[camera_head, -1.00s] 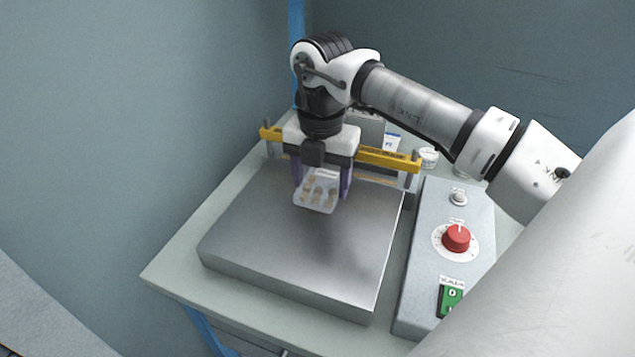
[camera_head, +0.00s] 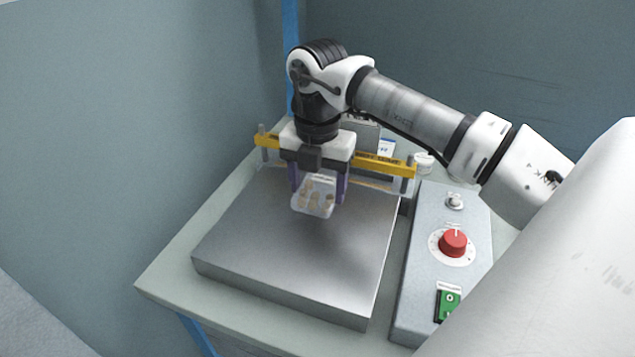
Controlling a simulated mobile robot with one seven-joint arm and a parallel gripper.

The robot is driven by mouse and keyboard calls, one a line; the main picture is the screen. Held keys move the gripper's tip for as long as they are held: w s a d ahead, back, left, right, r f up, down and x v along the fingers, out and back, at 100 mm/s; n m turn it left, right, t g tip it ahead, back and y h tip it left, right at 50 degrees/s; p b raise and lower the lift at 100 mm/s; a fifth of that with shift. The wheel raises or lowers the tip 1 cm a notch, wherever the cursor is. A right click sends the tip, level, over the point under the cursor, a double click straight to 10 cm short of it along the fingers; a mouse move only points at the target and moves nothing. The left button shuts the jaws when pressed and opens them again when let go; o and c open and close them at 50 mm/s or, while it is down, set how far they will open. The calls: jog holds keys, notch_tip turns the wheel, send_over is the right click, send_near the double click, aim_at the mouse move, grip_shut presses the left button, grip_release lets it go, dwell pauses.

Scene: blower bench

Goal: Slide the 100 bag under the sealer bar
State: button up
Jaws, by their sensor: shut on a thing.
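My gripper (camera_head: 318,182) points down over the far half of the steel plate (camera_head: 290,250). Its purple fingers are shut on a small clear bag (camera_head: 313,196) with several brown pieces inside. The bag hangs tilted between the fingers, just in front of the sealer bar (camera_head: 385,167), which is yellow and spans the plate's far edge on posts. My gripper hides the middle of the bar. I cannot read any number on the bag, nor tell whether its lower edge touches the plate.
Right of the plate stands a grey control box (camera_head: 440,290) with a red knob (camera_head: 453,243), a small switch (camera_head: 454,201) and a green rocker switch (camera_head: 447,305). A white cup (camera_head: 424,163) stands behind the bar's right end. The near half of the plate is clear.

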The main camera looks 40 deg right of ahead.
jog(key=o, duration=1.2)
